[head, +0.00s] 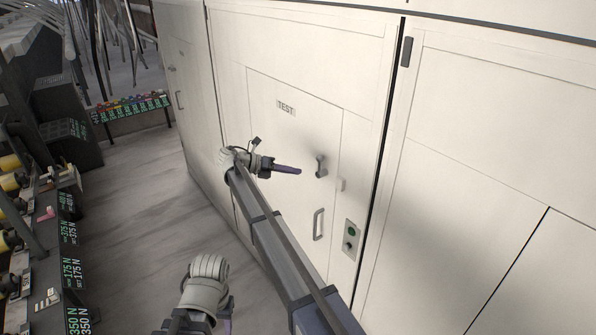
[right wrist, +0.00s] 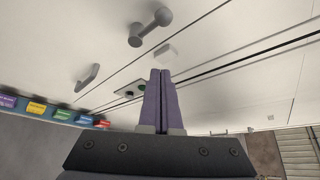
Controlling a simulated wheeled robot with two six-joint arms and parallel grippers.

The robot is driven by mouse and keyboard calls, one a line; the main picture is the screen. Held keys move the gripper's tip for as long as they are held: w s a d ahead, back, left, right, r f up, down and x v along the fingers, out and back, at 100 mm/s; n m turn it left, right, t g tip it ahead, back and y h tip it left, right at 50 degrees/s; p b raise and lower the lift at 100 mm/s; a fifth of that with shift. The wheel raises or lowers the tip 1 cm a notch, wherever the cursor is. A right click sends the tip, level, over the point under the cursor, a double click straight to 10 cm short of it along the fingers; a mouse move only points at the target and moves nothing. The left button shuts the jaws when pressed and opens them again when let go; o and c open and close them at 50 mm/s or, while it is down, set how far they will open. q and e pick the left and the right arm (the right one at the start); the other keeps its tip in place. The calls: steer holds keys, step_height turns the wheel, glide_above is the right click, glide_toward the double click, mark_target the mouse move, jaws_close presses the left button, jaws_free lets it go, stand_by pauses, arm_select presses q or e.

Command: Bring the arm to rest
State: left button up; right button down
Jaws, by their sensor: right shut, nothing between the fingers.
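My right arm reaches up from the bottom of the head view along the front of a white cabinet. My right gripper (head: 298,171) is shut and empty, its purple fingers pointing right. In the right wrist view its two fingers (right wrist: 161,74) lie together with nothing between them. In the head view the fingertips appear just left of a grey lever handle (head: 320,166), and I see no contact. My left wrist shows at the bottom of the head view, with a bit of purple at the left gripper (head: 229,307); its fingertips are mostly hidden.
The cabinet door carries a TEST label (head: 286,107), a grey pull handle (head: 318,224) and a switch panel (head: 351,240) with a green button. A cluttered rack (head: 45,215) with force labels stands at the left. The floor (head: 140,190) between is clear.

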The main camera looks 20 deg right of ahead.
steer(key=s+f+m+y, duration=0.45)
steer(key=s+m, duration=0.25)
steer(key=s, duration=0.3)
steer(key=s+f+m+y, duration=0.3)
steer(key=s+f+m, duration=0.3)
steer(key=s, duration=0.4)
steer(key=s+a+f+m+t+y, duration=0.1)
steer(key=s+a+f+m+y, duration=0.2)
steer(key=s+m, duration=0.45)
steer(key=s+a+m+y, duration=0.3)
steer(key=s+a+m, duration=0.1)
steer(key=s+m, duration=0.35)
steer(key=s+a+f+n+b, duration=0.2)
steer(key=a+f+b, duration=0.3)
steer(key=f+b, duration=0.4)
steer(key=s+a+f+n+b, duration=0.2)
steer(key=a+f+b, duration=0.4)
steer(key=f+b, duration=0.3)
steer(key=shift+s+a+n+g+h, duration=0.3)
steer(key=shift+s+g+h, duration=0.15)
steer(key=shift+s, duration=0.25)
